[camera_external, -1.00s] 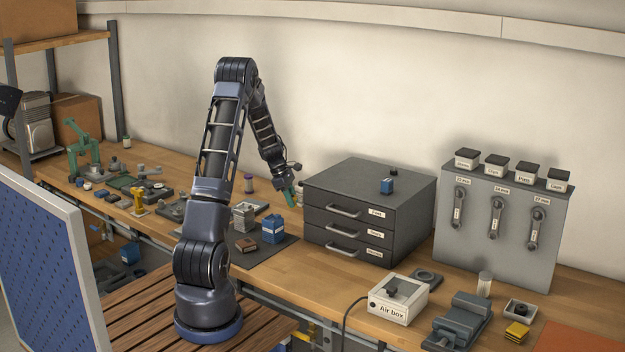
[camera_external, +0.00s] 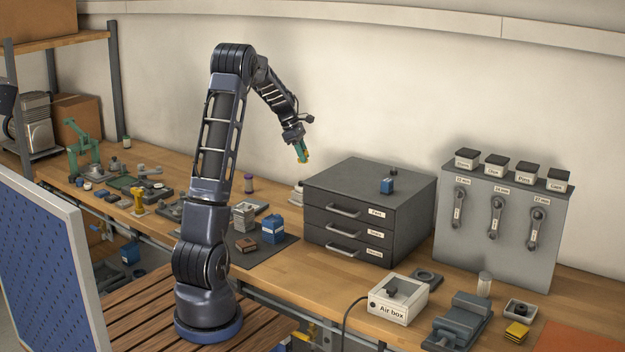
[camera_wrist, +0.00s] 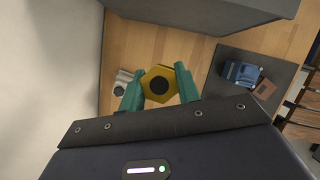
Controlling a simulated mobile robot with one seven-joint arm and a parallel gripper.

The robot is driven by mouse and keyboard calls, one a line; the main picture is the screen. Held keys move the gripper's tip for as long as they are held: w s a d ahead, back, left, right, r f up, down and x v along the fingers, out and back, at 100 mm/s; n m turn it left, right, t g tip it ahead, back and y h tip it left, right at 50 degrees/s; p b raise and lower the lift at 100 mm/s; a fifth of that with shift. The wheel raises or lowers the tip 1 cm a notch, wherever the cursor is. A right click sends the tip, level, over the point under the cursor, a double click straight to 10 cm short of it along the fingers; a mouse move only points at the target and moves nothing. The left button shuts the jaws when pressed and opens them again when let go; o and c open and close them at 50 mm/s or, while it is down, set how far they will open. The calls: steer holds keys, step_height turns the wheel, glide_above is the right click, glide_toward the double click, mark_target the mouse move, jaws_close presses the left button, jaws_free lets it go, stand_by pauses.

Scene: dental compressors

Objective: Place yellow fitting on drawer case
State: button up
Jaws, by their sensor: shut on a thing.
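The yellow fitting (camera_wrist: 160,84) is a hexagonal piece with a dark round hole, held between the green fingers of my gripper (camera_wrist: 158,90) in the wrist view. In the external view my gripper (camera_external: 302,154) is raised in the air, to the left of the drawer case's top; a bit of the yellow fitting (camera_external: 304,160) shows at its tips. The drawer case (camera_external: 345,222) is dark grey with three labelled, closed drawers. In the wrist view a dark edge of it (camera_wrist: 215,12) shows at the top.
A blue container (camera_external: 273,230) stands on the dark mat left of the case. A grey tool panel (camera_external: 500,245) stands to the right.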

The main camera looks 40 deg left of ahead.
steer(key=w+d+r, duration=0.5)
steer(key=d+r, duration=0.6)
steer(key=d, duration=0.4)
step_height(320, 180, up, 8)
steer(key=r+n, duration=0.1)
glide_above(378, 174)
steer(key=a, duration=0.2)
steer(key=shift+t, duration=0.3)
steer(key=f, duration=2)
steer(key=shift+s+d, duration=0.25)
steer(key=shift+s, duration=0.1)
steer(key=shift+f, duration=0.1)
steer(key=o, duration=1)
steer(key=shift+o, duration=0.2)
